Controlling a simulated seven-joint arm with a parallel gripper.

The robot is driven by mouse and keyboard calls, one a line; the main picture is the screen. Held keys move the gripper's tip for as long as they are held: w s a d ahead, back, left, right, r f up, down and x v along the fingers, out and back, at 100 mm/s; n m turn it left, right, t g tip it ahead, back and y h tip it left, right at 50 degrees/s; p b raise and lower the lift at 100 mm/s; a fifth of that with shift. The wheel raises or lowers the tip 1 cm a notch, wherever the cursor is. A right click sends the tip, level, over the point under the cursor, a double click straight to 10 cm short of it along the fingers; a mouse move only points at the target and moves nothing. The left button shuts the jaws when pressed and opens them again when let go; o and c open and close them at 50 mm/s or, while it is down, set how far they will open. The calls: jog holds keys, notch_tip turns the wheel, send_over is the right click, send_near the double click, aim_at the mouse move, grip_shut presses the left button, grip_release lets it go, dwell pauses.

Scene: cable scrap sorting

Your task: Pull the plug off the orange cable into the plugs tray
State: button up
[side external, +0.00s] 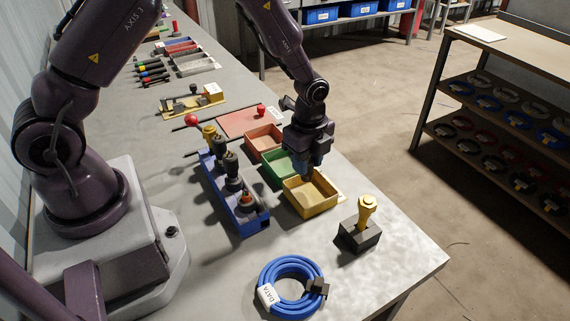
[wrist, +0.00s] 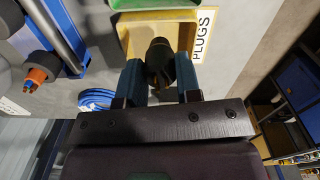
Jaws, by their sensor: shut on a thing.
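My gripper (side external: 308,168) is over the yellow plugs tray (side external: 322,208). In the wrist view my gripper (wrist: 159,72) has its two teal fingers on either side of a dark plug (wrist: 160,58) and is shut on it. The plug is over the yellow tray (wrist: 126,38), whose label reads PLUGS. The side view does not show the plug clearly. The orange cable (side external: 247,198) stands at the near end of the blue rack (side external: 252,222), with no plug on its upper end. Its orange end (wrist: 36,76) also shows at the left of the wrist view.
Other dark plugs and a yellow one stand in the rack. A green tray (side external: 274,179) and a red tray (side external: 263,138) lie behind the yellow tray. A black block with a yellow post (side external: 364,215) and a blue cable coil (side external: 270,277) stand nearer the front.

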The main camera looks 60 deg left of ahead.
jog(key=shift+s+f, duration=0.1)
jog(key=shift+f, duration=1.85)
jog(key=shift+f, duration=0.2)
jog(key=shift+f, duration=0.35)
jog(key=o, duration=1.1)
